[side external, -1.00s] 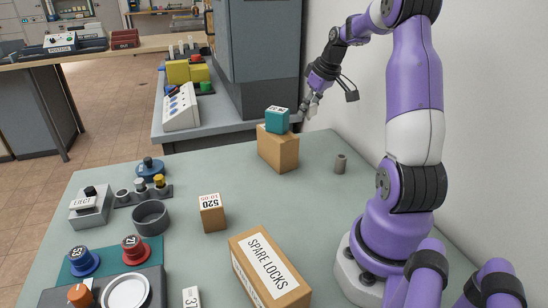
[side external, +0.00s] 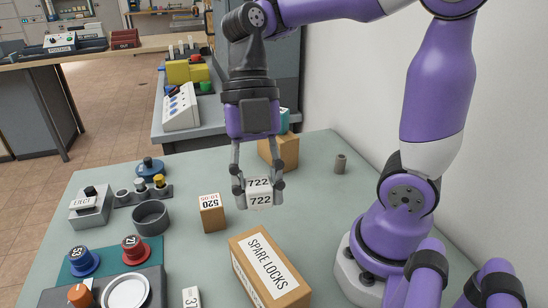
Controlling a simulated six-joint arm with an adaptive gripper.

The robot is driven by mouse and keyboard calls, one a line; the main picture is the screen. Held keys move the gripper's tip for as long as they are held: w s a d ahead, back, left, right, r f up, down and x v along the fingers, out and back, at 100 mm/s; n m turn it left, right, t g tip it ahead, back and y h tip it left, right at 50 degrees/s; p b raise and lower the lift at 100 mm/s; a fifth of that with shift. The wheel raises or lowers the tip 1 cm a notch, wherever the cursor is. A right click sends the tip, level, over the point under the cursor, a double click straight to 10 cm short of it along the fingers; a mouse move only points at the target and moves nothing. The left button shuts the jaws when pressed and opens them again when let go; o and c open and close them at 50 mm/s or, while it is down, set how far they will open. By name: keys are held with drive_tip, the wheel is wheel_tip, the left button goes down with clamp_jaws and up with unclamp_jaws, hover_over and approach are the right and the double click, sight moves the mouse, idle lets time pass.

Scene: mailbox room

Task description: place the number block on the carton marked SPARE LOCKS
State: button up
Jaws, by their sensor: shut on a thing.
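My gripper (side external: 259,191) points down above the table and is shut on a white number block (side external: 260,199). The block bears the black digits 722 on two visible faces and looks roughly level between the fingertips. The brown carton marked SPARE LOCKS (side external: 268,264) lies at the table's front middle, its white label facing up. In the picture the held block appears just above the carton's far end, apart from it. I cannot tell its exact height or whether it is over the carton.
A small tan 520 block (side external: 212,213) stands left of the held block. A taller carton (side external: 285,157) with a teal block on it, partly hidden by my gripper, stands behind. Round knobs and a cup (side external: 150,216) fill the left.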

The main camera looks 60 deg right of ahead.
sight(270, 273)
drive_tip(key=shift+s+a+n, duration=0.6)
drive_tip(key=shift+s+a, duration=0.3)
drive_tip(key=shift+s, duration=0.05)
drive_tip(key=shift+s+a+f, duration=0.1)
drive_tip(key=shift+a+f, duration=0.05)
drive_tip(key=shift+f, duration=3.8)
drive_tip(key=shift+f, duration=0.15)
drive_tip(key=o, duration=0.9)
